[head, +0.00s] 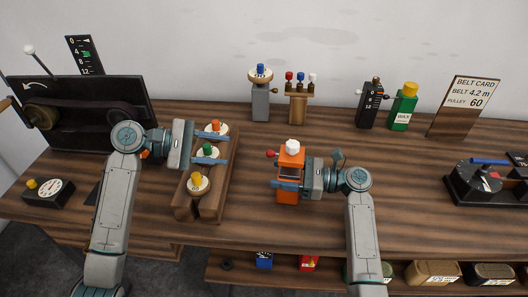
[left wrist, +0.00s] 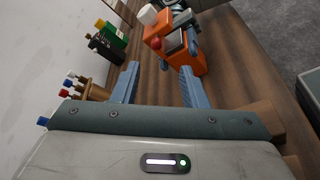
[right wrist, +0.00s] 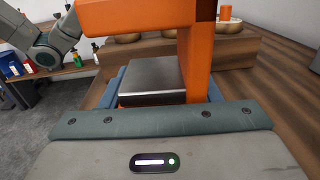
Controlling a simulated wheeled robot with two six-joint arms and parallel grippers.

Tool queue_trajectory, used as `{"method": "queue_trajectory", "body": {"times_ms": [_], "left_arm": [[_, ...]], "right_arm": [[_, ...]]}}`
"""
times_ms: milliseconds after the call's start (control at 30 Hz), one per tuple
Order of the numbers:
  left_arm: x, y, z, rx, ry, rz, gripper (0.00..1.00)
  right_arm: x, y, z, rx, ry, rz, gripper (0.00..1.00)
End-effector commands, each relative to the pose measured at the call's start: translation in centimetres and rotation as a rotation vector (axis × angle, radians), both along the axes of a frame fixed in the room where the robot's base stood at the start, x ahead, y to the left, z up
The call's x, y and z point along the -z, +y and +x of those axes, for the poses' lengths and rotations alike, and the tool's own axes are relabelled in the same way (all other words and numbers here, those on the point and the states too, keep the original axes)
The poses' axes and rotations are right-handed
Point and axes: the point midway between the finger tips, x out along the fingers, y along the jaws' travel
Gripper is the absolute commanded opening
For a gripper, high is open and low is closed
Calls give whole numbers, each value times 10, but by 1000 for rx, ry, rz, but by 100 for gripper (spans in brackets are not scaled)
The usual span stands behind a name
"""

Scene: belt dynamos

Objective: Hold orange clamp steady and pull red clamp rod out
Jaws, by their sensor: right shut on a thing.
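The orange clamp (head: 290,192) stands on the bench right of the wooden rack, with a white knob (head: 292,146) on top. The red rod end (head: 270,154) sticks out on its left side. My right gripper (head: 278,178) is shut on the clamp from the right. In the right wrist view the clamp's orange frame (right wrist: 203,65) and a grey metal block (right wrist: 152,78) fill the space before the fingers. My left gripper (head: 222,148) is open and empty, over the rack's right side. It points at the clamp, which shows ahead in the left wrist view (left wrist: 190,62), apart from the fingers.
The wooden rack (head: 217,205) holds round pieces with orange, green and yellow tops under my left gripper. Behind stand a grey post (head: 261,103) and a small stand with coloured pegs (head: 298,105). A green bottle (head: 403,108) is at the back right. The bench right of the clamp is largely clear.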

Motion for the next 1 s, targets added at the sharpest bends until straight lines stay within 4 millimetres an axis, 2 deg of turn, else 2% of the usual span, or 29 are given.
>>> {"method": "queue_trajectory", "body": {"times_ms": [167,700,1000], "left_arm": [[0,-5,8,-8,-27,14,39],[23,-88,24,-7,-20,9,39],[30,-110,29,-9,-21,12,39]], "right_arm": [[3,0,0,0,2,-3,11],[2,0,0,0,2,-3,11],[2,0,0,1,1,-3,11]]}}
